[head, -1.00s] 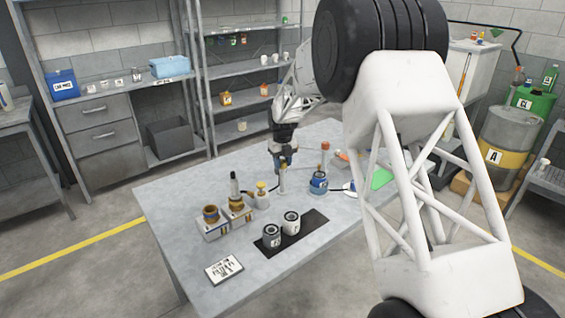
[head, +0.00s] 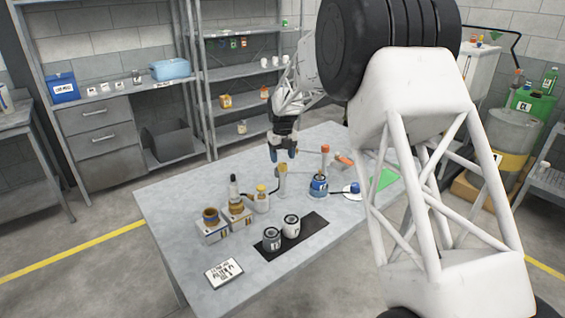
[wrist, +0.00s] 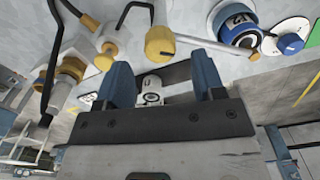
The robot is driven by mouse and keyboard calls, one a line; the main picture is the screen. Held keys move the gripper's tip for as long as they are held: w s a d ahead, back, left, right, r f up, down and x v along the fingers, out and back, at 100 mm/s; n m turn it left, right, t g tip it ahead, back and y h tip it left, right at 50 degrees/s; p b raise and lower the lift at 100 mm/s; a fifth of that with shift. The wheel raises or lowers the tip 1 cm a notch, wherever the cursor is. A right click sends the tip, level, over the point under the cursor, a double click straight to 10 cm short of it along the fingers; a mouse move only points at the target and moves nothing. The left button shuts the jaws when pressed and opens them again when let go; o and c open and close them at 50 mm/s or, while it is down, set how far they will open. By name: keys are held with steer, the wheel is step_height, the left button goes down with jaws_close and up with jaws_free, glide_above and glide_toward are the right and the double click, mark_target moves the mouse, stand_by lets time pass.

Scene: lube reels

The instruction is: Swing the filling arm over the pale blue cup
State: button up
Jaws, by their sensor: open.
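My gripper (head: 283,156) is open and empty, pointing down above a yellowish upright post (head: 282,180) that looks like part of the filling arm. A dark hose runs from the post toward a yellow-topped white bottle (head: 261,199). In the wrist view my gripper's blue fingers (wrist: 162,80) are apart. A yellow knob (wrist: 160,43) with a pale rod shows just beyond them. Two small cups, left (head: 272,238) and right (head: 291,225), stand upright on a black mat (head: 312,222). They look grey-white; I cannot tell which is pale blue. One cup (wrist: 152,93) shows between the fingers.
Brass-topped fittings (head: 211,217) stand at the table's left. A blue can (head: 318,187) with a red-topped handle and a blue knob (head: 354,187) on a white plate stand to the right. A label card (head: 224,270) lies in front.

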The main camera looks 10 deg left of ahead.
steer(key=shift+r, duration=1.95)
steer(key=shift+s+d+r, duration=0.15)
steer(key=shift+d+r, duration=0.05)
steer(key=s+d+r+n, duration=0.5)
steer(key=s+d, duration=0.1)
steer(key=s, duration=0.3)
steer(key=s+d+r+n+t, duration=0.1)
steer(key=s+d+r+n, duration=0.3)
steer(key=s+d, duration=0.35)
steer(key=s+d+r+n, duration=0.5)
steer(key=s, duration=0.5)
steer(key=s+d+f+n, duration=0.1)
steer(key=s+d+n, duration=0.2)
steer(key=s, duration=0.7)
steer(key=s+d+f+n+t, duration=0.1)
steer(key=s+d+f+n, duration=0.1)
steer(key=s+d+n, duration=0.2)
steer(key=s+d+f+n, duration=0.2)
steer(key=s+n, duration=0.6)
steer(key=s, duration=1)
steer(key=shift+d+n+t, duration=0.3)
steer(key=shift+d, duration=0.45)
